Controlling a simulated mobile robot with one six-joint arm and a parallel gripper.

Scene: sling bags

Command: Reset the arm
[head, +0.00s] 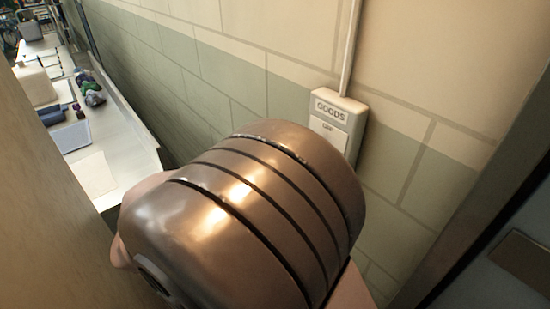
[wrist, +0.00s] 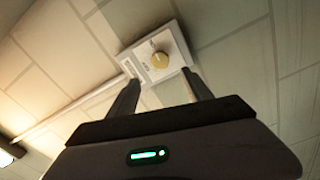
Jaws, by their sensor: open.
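My gripper (wrist: 160,80) shows in the wrist view with its two dark fingers apart and nothing between them. I cannot tell whether the fingertips touch the box. In the head view the wall box (head: 338,121) reads "GOODS", with a smaller "OFF" below. A large brown metallic link of my arm fills the middle and hides the box's lower part and my gripper.
A block wall (head: 290,70) runs close behind my arm, with a pale conduit (head: 350,45) rising from the box. A long counter (head: 118,150) with several items stands at the far left. A brown panel (head: 40,220) is close at left, a dark frame (head: 480,220) at right.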

